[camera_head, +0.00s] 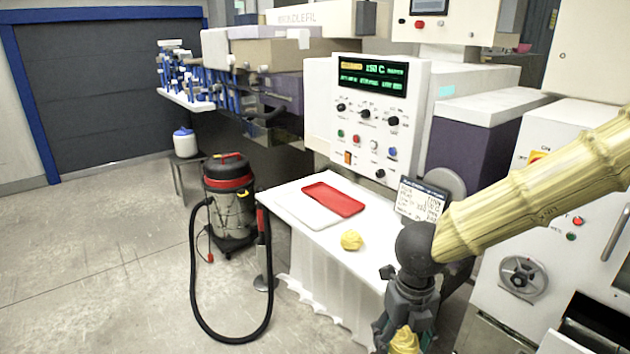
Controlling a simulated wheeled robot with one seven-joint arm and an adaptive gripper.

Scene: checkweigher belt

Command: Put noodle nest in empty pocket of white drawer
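My gripper (404,335) points down at the bottom edge, right of the white-covered table. A yellow noodle nest (405,342) shows between its fingers, which seem closed on it; the picture's edge cuts off the lower part. A second yellow noodle nest (351,240) lies on the white tabletop (375,262), left of my gripper and apart from it. I cannot make out a white drawer with pockets in this view.
A red tray (333,199) lies on the table, partly over a white board (298,208). A small display (421,200) stands behind my wrist. A control panel (370,115) rises behind the table. A vacuum cleaner (229,200) with a looping hose stands left.

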